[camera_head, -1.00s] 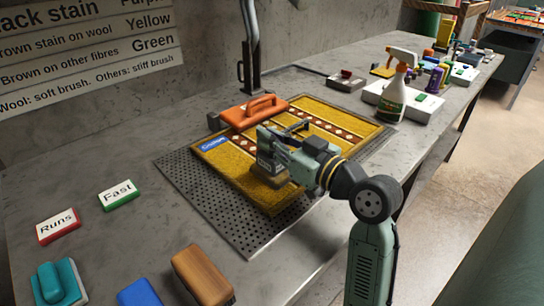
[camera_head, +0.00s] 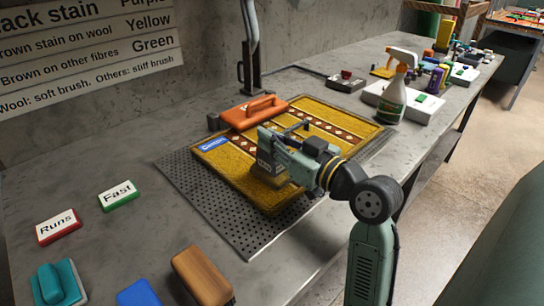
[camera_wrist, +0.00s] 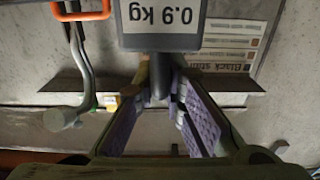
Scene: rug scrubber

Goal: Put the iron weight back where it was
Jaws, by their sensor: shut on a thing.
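My gripper (camera_wrist: 160,110) is shut on the iron weight (camera_wrist: 160,22), a grey block marked 0.9 kg. In the wrist view the label is upside down, and the dark handle lies between the purple finger pads. In the head view my gripper (camera_head: 280,160) is over the near left part of the yellow patterned rug (camera_head: 345,130). The weight (camera_head: 266,164) shows as a dark block at its left side. I cannot tell whether its underside touches the rug.
The rug lies on a perforated mat (camera_head: 195,185). An orange handled block (camera_head: 254,112) stands at its back left edge. Cards marked Runs (camera_head: 57,226) and Fast (camera_head: 119,194) lie left. A wooden block (camera_head: 203,275) is in front; a spray bottle (camera_head: 392,98) stands right.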

